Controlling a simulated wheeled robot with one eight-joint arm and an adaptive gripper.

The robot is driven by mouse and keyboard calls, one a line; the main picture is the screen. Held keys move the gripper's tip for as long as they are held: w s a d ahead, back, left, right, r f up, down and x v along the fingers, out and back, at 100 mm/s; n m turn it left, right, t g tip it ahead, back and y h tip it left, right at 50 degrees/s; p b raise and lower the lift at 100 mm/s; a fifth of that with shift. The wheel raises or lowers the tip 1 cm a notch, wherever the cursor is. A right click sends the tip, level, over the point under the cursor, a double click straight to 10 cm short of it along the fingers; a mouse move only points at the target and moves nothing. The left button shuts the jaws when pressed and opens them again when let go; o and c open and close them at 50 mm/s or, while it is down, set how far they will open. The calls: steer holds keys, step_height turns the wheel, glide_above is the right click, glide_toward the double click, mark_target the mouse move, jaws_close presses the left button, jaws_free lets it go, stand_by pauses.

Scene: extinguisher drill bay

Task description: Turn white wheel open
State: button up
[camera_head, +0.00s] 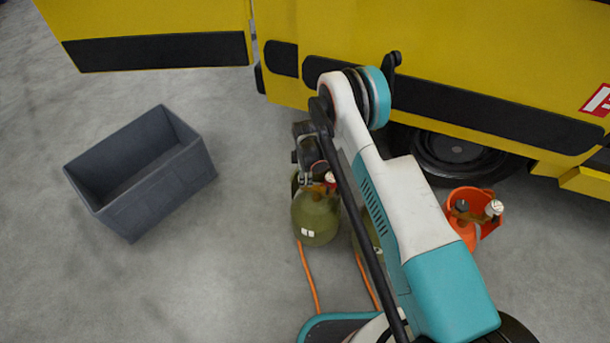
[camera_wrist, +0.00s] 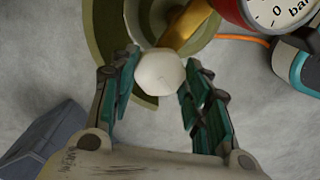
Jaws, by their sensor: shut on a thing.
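The white wheel (camera_wrist: 160,73) is a pale, faceted knob in the middle of the wrist view. It sits on a brass valve (camera_wrist: 190,28) above an olive-green cylinder (camera_wrist: 104,35). My gripper (camera_wrist: 160,82) has one finger on each side of the wheel and is shut on it. In the head view the green cylinder (camera_head: 315,220) stands on the floor. My gripper (camera_head: 308,155) is over its top, and my arm hides part of the valve. A red-rimmed gauge (camera_wrist: 282,12) is beside the valve, only partly in view.
A yellow vehicle (camera_head: 340,40) closes off the back. An empty grey bin (camera_head: 150,205) stands on open floor at left. Orange hoses (camera_head: 308,275) run along the floor.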

stand_by(0.3)
steer(key=o, duration=1.1)
step_height(320, 180, up, 12)
stand_by(0.3)
